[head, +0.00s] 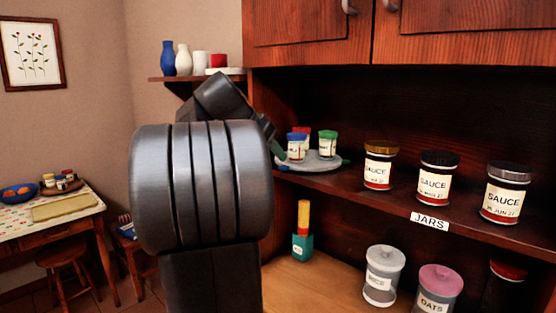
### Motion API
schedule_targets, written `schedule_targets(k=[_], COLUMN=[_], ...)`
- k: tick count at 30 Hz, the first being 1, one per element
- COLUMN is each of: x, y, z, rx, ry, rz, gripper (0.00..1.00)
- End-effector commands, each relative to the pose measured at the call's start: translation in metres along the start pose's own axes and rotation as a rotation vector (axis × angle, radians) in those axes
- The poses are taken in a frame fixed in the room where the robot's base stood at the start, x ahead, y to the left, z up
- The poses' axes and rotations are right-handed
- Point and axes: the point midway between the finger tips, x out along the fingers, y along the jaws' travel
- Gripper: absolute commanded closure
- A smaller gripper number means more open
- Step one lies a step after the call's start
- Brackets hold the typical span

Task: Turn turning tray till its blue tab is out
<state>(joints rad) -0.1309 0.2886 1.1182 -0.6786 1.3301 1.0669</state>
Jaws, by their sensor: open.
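The turning tray (322,165) is a grey round disc on the shelf, just right of my arm. It bears small jars with a blue lid (296,144), a green lid (327,143) and a red lid (302,131). A small dark green piece (280,155) shows at its left edge. A small bluish bit shows at its right edge, too small to tell whether it is the blue tab. My gripper (269,130) is mostly hidden behind my arm, at the tray's left side. It is open; I cannot tell whether it touches the tray.
Sauce jars (435,177) stand on the same shelf to the right, above a JARS label (429,222). Below are a green bottle (303,240) with a yellow top and canisters (383,275). A small wall shelf (192,78) with vases is behind my arm.

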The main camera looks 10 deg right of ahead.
Motion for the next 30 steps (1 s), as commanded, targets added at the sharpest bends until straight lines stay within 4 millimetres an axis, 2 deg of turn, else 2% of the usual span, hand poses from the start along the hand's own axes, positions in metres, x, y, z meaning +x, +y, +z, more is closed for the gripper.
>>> schedule_targets(k=[1,6,12,19,30], x=[-0.014,-0.052,-0.081,-0.090,-0.083], y=[-0.001,-0.001,-0.001,0.000,0.000], z=[0.000,0.000,0.000,0.000,0.001], rx=[-0.001,-0.001,0.000,0.000,0.000], ry=[0.002,0.002,0.000,0.000,-0.001], rz=[-0.006,-0.004,-0.002,0.000,0.002], gripper=[0.58,0.58,0.58,0.58,0.58])
